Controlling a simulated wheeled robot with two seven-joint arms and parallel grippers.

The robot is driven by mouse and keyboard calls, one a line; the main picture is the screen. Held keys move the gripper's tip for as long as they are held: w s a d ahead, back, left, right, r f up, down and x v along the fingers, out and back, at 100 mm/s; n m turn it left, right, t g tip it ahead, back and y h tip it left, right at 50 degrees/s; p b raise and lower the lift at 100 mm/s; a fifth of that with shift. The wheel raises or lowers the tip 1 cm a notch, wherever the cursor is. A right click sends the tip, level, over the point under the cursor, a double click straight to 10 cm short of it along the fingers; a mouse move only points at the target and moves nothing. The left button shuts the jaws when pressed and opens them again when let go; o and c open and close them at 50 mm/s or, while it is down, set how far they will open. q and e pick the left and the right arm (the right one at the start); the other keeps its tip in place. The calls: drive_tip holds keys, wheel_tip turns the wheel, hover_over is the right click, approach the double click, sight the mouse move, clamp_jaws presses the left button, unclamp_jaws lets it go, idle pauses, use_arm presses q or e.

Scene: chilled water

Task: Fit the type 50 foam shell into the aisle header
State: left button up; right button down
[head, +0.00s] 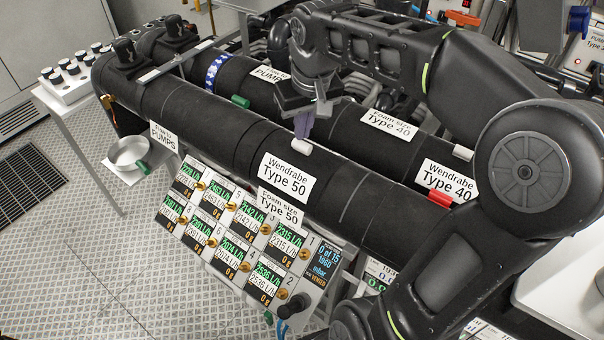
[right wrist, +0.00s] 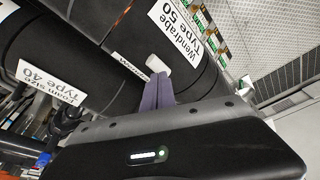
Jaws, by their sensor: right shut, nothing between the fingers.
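The black foam shell labelled Wendrabe Type 50 (head: 325,158) lies along the front black header pipe (head: 200,112), between dark neighbouring sections. It looks in line with them; I cannot tell how tightly it sits. A white tab (head: 302,146) is on its upper side. The shell's label also shows in the right wrist view (right wrist: 183,27), with the tab (right wrist: 157,64). My right gripper (head: 302,124) is shut and empty, its purple fingertips (right wrist: 158,92) just beside the tab. I cannot tell if they touch. My left gripper is not in view.
A second black pipe (head: 350,105) runs behind, with Type 40 labels. Below the front pipe hangs a panel of flow displays (head: 230,225). A metal pan (head: 128,152) sits at the left on a small shelf, beside a white table (head: 75,93). The floor at lower left is clear.

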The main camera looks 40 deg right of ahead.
drive_tip(key=shift+f+b, duration=0.45)
drive_tip(key=shift+f, duration=0.05)
drive_tip(key=shift+r, duration=0.1)
idle(0.6)
drive_tip(key=shift+r+p, duration=2)
drive_tip(key=shift+r, duration=0.5)
drive_tip(key=shift+r, duration=0.35)
drive_tip(key=b+v, duration=0.1)
drive_tip(key=v, duration=0.6)
drive_tip(key=shift+s, duration=0.1)
